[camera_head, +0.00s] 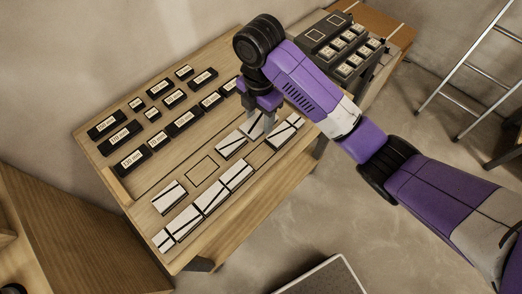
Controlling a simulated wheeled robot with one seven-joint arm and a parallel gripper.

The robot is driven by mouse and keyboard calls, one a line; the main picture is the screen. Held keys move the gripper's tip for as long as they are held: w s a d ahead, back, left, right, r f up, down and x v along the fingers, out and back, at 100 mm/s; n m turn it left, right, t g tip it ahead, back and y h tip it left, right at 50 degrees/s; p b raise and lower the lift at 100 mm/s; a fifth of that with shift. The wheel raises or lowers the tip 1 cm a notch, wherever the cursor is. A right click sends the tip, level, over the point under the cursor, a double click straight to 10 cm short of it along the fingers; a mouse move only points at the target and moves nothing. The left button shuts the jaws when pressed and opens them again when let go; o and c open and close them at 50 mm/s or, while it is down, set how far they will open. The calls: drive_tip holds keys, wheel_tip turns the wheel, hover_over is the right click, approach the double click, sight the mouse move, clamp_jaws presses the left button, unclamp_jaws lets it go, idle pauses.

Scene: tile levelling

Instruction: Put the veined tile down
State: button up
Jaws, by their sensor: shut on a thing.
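My gripper (264,117) points down over the back right part of the wooden board and is shut on a white veined tile (251,127). The fingers partly hide this tile, and I cannot tell whether it touches the board. Other white tiles with dark veins lie on the board: one at the left (169,197), a front row of several (209,197), one just left of my gripper (231,146) and some to its right (283,133). An empty outlined square (200,170) shows between the left tile and the tiles near my gripper.
Several black blocks with white size labels (183,122) stand in rows along the back of the wooden board (135,182). A black rack with labelled pieces (346,50) stands at the back right. A metal ladder (462,85) leans farther right.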

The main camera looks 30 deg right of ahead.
drive_tip(key=shift+w+a+f, duration=0.1)
drive_tip(key=shift+a+f, duration=0.05)
drive_tip(key=shift+f, duration=0.45)
drive_tip(key=shift+w+a+f, duration=0.1)
drive_tip(key=shift+f, duration=0.45)
drive_tip(key=b, duration=0.5)
hover_over(260, 156)
wheel_tip(260, 156, down, 10)
drive_tip(key=shift+f, duration=0.15)
drive_tip(key=shift+w+f, duration=0.1)
drive_tip(key=shift+f, duration=2.6)
drive_tip(key=shift+f, duration=0.2)
drive_tip(key=o, duration=1.4)
drive_tip(key=shift+r+p, duration=1.55)
drive_tip(key=shift+r, duration=4.7)
